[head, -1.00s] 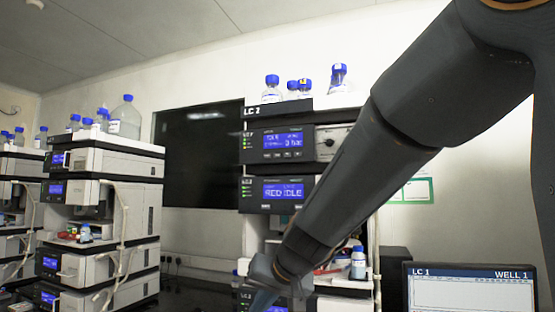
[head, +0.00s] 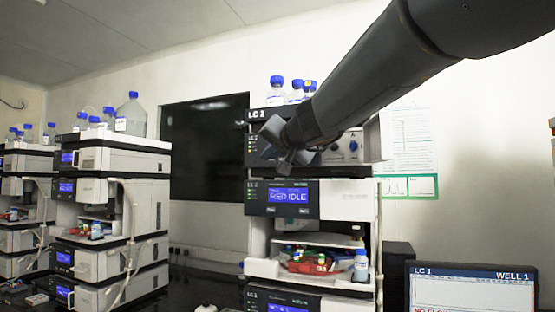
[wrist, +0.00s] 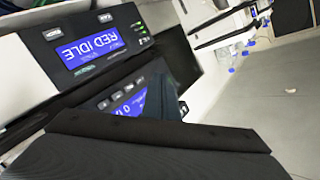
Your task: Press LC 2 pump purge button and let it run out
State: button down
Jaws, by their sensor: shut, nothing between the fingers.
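The LC 2 stack stands in the middle of the head view, with its name strip (head: 262,114) at the top. Its pump module (head: 352,147) is the upper unit, with a knob on the right. My gripper (head: 279,152) is shut and empty in front of this module and hides its display in the head view. The wrist view, turned upside down, shows the pump display (wrist: 128,108) partly covered by my gripper (wrist: 180,98), with small buttons beside it. I cannot read which is purge, nor tell whether a finger touches one.
Below the pump, another LC 2 unit (head: 290,197) reads RED IDLE. Blue-capped bottles (head: 296,91) stand on top of the stack. An open bay below holds a red tray (head: 308,265) and vials. A monitor (head: 470,290) marked LC 1 stands at lower right. More stacks stand left.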

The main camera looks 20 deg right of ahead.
aim_at(281, 157)
jog(key=w+d, duration=0.5)
jog(key=w, duration=0.2)
dwell(0.6)
jog(key=shift+w+d, duration=0.15)
dwell(1.8)
jog(key=shift+w+d, duration=0.2)
jog(key=shift+w, duration=0.05)
jog(key=shift+w+d, duration=0.25)
jog(key=shift+w, duration=0.05)
dwell(0.9)
jog(key=shift+s+a, duration=0.1)
jog(key=shift+s+a+b, duration=0.4)
jog(key=shift+s+b, duration=0.15)
jog(key=shift+s, duration=0.05)
